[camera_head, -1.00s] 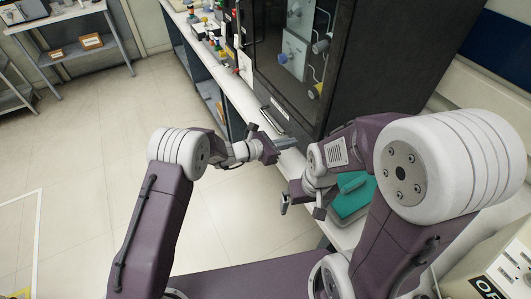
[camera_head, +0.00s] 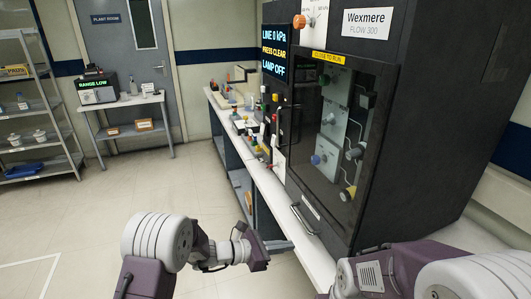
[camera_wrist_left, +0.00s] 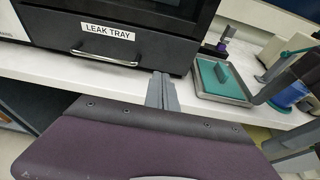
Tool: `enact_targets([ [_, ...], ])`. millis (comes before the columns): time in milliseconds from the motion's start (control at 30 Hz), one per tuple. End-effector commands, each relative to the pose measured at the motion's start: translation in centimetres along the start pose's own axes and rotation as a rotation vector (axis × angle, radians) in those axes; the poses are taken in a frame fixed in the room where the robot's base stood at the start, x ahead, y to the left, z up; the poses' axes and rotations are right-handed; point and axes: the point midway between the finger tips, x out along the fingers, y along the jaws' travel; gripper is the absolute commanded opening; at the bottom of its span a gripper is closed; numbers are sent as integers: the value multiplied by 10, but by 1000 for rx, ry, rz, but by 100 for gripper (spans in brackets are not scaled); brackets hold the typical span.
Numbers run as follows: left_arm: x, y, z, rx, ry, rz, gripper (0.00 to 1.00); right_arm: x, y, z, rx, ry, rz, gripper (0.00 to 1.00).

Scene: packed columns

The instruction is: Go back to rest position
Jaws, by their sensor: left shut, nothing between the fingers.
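My left gripper (camera_head: 282,246) is in the lower middle of the head view, in front of the bench's front edge. In the left wrist view its grey fingers (camera_wrist_left: 162,92) are together with nothing between them, below the drawer labelled LEAK TRAY. My right arm (camera_head: 375,275) enters at the lower right of the head view.
The dark Wexmere cabinet (camera_head: 420,120) stands on the white bench (camera_head: 270,195). The drawer handle (camera_head: 304,220) sticks out near my left gripper. A tray with a teal pad (camera_wrist_left: 222,82) lies right of the cabinet. Floor (camera_head: 80,225) at left is clear.

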Motion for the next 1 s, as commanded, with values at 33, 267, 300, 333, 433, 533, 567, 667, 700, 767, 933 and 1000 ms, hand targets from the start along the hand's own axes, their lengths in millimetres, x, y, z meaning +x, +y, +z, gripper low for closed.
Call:
enact_targets([
  [33, -8, 7, 23, 27, -16, 17, 0, -8, 0, -1, 0, 0, 0, 100],
  [267, -86, -48, 91, 333, 142, -115, 0, -42, -1, -4, 0, 0, 0, 100],
  [300, -103, -66, 82, 416, 219, -171, 0, -46, -1, -5, 0, 0, 0, 100],
  [333, -117, -78, 73, 484, 279, -217, 0, -48, -1, -5, 0, 0, 0, 100],
  [433, -172, -114, 35, 738, 495, -391, 0, -57, -1, -6, 0, 0, 0, 100],
  [533, -234, -134, -8, 1028, 702, -605, 0, -62, -1, -6, 0, 0, 0, 100],
  [567, -251, -137, -20, 1112, 751, -672, 0, -63, -1, -6, 0, 0, 0, 100],
  [667, -291, -138, -51, 1354, 855, -883, 0, -61, -1, -6, 0, 0, 0, 100],
  [700, -301, -137, -60, 1428, 873, -956, 0, -60, -1, -6, 0, 0, 0, 100],
  [767, -311, -132, -67, 1521, 888, -1034, 0, -60, -1, -6, 0, 0, 0, 100],
  [933, -314, -117, -68, 1651, 901, -1090, 0, -60, -1, -6, 0, 0, 0, 100],
  [1000, -314, -118, -68, 1650, 901, -1090, 0, -60, -1, -6, 0, 0, 0, 100],
])
